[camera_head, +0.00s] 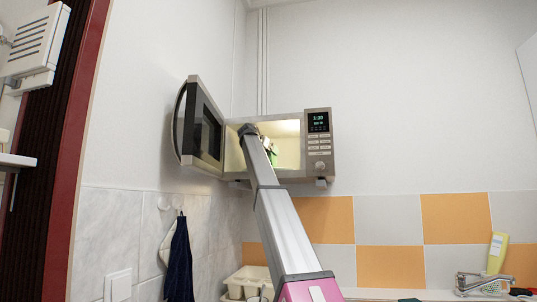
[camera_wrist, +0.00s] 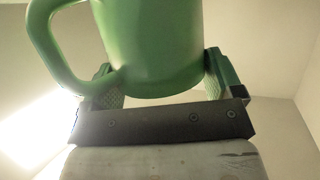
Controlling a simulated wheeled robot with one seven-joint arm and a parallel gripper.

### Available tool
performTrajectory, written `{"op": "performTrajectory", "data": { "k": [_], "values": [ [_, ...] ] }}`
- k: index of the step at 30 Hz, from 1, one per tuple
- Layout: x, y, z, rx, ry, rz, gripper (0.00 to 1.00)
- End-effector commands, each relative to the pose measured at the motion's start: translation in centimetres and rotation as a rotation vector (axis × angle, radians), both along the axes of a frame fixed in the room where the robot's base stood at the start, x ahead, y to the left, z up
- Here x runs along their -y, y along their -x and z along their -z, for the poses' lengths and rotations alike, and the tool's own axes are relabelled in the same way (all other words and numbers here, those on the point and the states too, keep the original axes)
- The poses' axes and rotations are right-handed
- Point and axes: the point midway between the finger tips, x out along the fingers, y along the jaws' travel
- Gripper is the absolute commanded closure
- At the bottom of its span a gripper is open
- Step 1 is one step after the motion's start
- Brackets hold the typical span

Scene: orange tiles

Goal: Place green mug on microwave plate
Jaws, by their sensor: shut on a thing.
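The green mug (camera_wrist: 155,45) fills the upper part of the wrist view, with its handle on the left. My gripper (camera_wrist: 165,88) is shut on the mug, one finger on each side of its body. In the head view a small bit of green mug (camera_head: 272,155) shows at the end of my arm, inside the lit microwave (camera_head: 318,165). The microwave door (camera_head: 203,132) stands open to the left. The microwave plate is hidden in both views, so I cannot tell how far the mug is above it.
The cavity walls are close around my gripper, with a bright light at the left of the wrist view. The control panel (camera_head: 319,145) is right of the opening. Below are a dish rack (camera_head: 248,280), a tap (camera_head: 475,281) and a yellow bottle (camera_head: 497,252).

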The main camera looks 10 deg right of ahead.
Motion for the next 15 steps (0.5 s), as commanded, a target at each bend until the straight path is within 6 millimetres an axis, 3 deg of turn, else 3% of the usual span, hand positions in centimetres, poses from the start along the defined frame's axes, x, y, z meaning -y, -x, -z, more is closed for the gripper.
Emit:
{"op": "performTrajectory", "data": {
  "k": [1, 2, 3, 15],
  "values": [
    [0.02, 0.01, 0.09, 0.001, 0.001, 0.0, 0.57],
    [0.01, 0.01, 0.13, 0.0, 0.0, 0.0, 0.04],
    [0.02, 0.0, 0.12, 0.0, 0.0, 0.0, 0.0],
    [-0.56, 0.59, -0.4, 0.0, 0.0, -0.001, 0.0]
  ]
}}
